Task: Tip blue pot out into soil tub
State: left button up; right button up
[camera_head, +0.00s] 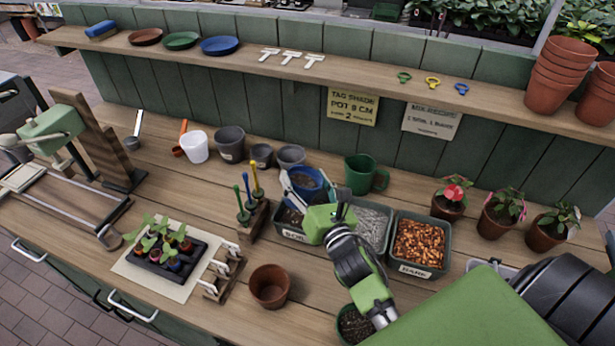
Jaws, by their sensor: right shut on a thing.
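The blue pot (310,178) is held in my right gripper (300,194), above the soil tub and the tub beside it. Its open mouth shows and a dark inside can be seen. The soil tub (294,235) is a dark tub with a pale label on its front. My gripper and arm cover much of it, with some dark soil showing at its left. I cannot tell whether anything is falling from the pot. My left gripper is not in view.
A tub of grey grit (386,217) and a bark tub (420,267) stand to the right. A green mug (362,174) is behind. A tool rack (251,222) stands left, and a terracotta pot (270,287) in front. A seedling tray (166,258) is further left.

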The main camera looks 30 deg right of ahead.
aim_at(298, 180)
jog(key=shift+m, duration=0.8)
pick_arm(q)
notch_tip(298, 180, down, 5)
jog(key=b, duration=0.5)
pick_arm(e)
notch_tip(298, 180, down, 4)
jog(key=m, duration=0.7)
jog(key=shift+w+a+f+y, duration=0.1)
jog(key=shift+a+f+y, duration=0.1)
jog(key=shift+y, duration=0.1)
jog(key=shift+r+m+p, duration=0.6)
jog(key=shift+m+p, duration=0.1)
jog(key=shift+p, duration=0.15)
jog(key=m+p, duration=0.1)
jog(key=m, duration=0.2)
jog(key=shift+m+p, duration=0.3)
jog(key=shift+p, duration=0.05)
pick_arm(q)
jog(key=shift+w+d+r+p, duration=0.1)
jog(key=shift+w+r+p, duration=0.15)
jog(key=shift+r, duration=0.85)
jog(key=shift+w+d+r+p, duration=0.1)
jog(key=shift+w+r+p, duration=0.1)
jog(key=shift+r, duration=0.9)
pick_arm(e)
jog(key=shift+m, duration=1.1)
jog(key=shift+c, duration=0.2)
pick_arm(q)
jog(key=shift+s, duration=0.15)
